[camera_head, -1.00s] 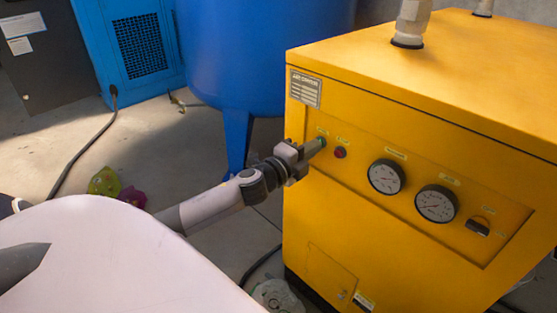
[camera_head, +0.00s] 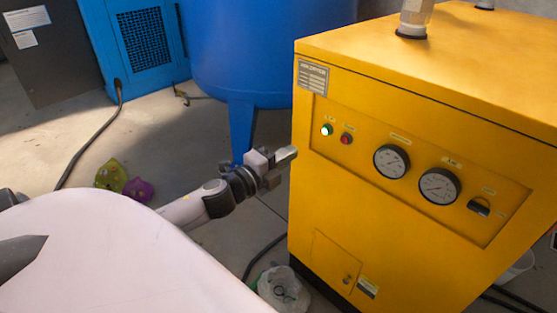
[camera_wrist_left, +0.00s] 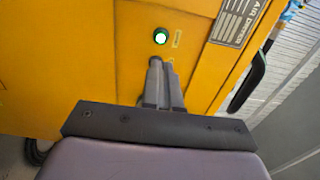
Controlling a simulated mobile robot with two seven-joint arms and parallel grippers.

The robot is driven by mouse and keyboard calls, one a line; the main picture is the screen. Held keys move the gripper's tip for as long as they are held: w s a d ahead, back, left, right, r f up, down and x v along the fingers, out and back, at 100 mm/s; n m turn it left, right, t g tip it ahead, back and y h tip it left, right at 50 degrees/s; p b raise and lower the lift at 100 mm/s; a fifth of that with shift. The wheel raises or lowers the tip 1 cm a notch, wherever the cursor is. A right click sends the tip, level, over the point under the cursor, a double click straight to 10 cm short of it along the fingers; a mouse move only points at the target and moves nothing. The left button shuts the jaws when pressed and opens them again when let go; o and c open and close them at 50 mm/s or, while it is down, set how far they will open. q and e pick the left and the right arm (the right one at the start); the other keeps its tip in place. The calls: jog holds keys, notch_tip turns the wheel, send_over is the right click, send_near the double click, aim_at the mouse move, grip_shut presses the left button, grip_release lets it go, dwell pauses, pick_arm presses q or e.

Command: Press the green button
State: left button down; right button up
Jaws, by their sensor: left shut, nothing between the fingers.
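The green button (camera_head: 327,130) is at the upper left of the yellow machine's front panel and glows bright. It also shows lit in the left wrist view (camera_wrist_left: 161,36), beyond the fingertips. My left gripper (camera_head: 291,153) is shut and empty, to the left of the button and a little below it, apart from the panel. In the left wrist view my closed fingers (camera_wrist_left: 156,62) point toward the machine just below the button. A red button (camera_head: 347,139) sits right of the green one. My right gripper is not in view.
The yellow machine (camera_head: 400,245) carries two round gauges (camera_head: 391,161) and a dark switch (camera_head: 479,207). A blue tank (camera_head: 262,50) stands behind. A clear bag-like item (camera_head: 283,289), a green item (camera_head: 111,176) and a purple item (camera_head: 139,189) lie on the floor.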

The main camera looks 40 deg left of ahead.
pick_arm(q)
jog(key=shift+s+a, duration=0.1)
jog(key=shift+s, duration=1.15)
jog(key=s+d+f+n+g+p, duration=0.3)
jog(key=s+d+f+n+p, duration=0.2)
jog(key=s+d+n, duration=0.3)
jog(key=s+d+f+n+g+p, duration=0.4)
jog(key=s+d+n, duration=0.4)
jog(key=s, duration=0.2)
notch_tip(320, 180, down, 3)
jog(key=shift+r+n+g+h+p, duration=0.15)
jog(key=shift+n+g+h+p, duration=0.15)
jog(key=shift+p, duration=0.6)
